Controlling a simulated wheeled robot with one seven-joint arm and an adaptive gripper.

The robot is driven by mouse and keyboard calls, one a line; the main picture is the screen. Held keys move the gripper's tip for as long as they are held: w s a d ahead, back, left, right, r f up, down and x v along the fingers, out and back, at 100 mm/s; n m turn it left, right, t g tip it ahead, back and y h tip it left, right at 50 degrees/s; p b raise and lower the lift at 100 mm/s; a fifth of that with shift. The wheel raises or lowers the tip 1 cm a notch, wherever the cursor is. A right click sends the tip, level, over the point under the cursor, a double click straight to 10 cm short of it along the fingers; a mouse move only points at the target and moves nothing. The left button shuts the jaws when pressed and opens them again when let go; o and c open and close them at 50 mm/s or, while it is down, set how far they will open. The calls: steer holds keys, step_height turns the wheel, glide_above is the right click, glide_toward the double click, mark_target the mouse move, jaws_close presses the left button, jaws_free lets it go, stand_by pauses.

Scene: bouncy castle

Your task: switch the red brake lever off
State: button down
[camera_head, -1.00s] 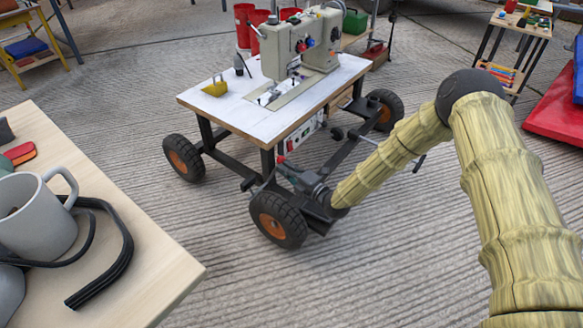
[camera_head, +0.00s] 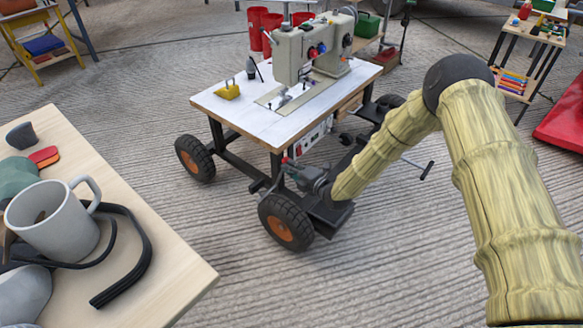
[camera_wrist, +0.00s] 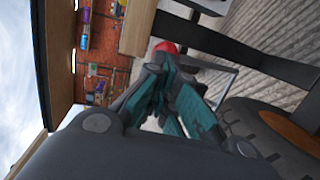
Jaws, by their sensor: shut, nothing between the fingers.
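The red brake lever shows as a small red tip (camera_head: 285,160) beside the sewing cart's near wheel in the head view. In the wrist view its rounded red knob (camera_wrist: 166,47) sits just beyond my fingertips. The lever's shaft is mostly hidden behind my fingers. My gripper (camera_head: 292,168) is low beside the cart's frame, close to the lever. In the wrist view my gripper (camera_wrist: 168,68) has its teal-padded fingers drawn together at the tips, with nothing between them. I cannot tell whether the fingers touch the lever.
The wheeled cart (camera_head: 225,104) carries a sewing machine (camera_head: 330,58). Its near wheel (camera_head: 286,221) is close to my gripper and also shows in the wrist view (camera_wrist: 265,135). A wooden table (camera_head: 165,272) with a grey mug (camera_head: 55,222) stands at left. Floor between is clear.

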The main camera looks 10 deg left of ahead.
steer(key=shift+a+r, duration=0.25)
steer(key=shift+r, duration=0.05)
steer(key=f+p+v, duration=0.1)
steer(key=p+v, duration=0.3)
steer(key=v, duration=1)
steer(key=shift+d, duration=0.35)
steer(key=shift+f, duration=0.15)
